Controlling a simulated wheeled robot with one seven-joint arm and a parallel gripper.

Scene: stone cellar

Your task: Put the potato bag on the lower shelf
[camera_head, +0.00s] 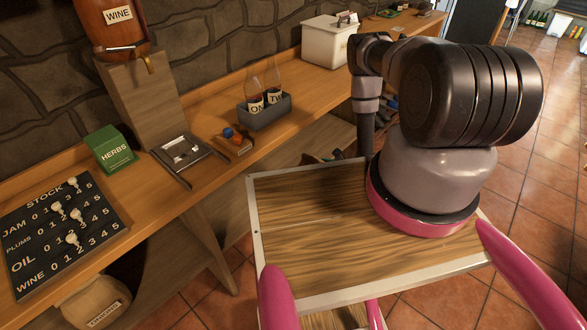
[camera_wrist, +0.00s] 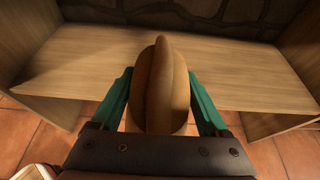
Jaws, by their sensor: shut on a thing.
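My gripper (camera_wrist: 160,107) shows in the wrist view, its green fingers shut on either side of a brown, rounded bag (camera_wrist: 162,90) with a raised ridge along its top. No label shows on it from here, but it appears to be the potato bag. Beyond and around the bag is a wooden lower shelf (camera_wrist: 235,78) between upright panels, with a stone wall behind. I cannot tell whether the bag touches the board. In the head view my gripper and the bag are hidden; my arm reaches down past the counter's edge.
The counter (camera_head: 205,180) holds a stock board (camera_head: 22,245), a green herbs box (camera_head: 110,149), a bottle caddy (camera_head: 265,113) and a white bin (camera_head: 326,42). A pale labelled sack (camera_head: 92,305) sits low at left. The shelf board is bare on both sides of the bag.

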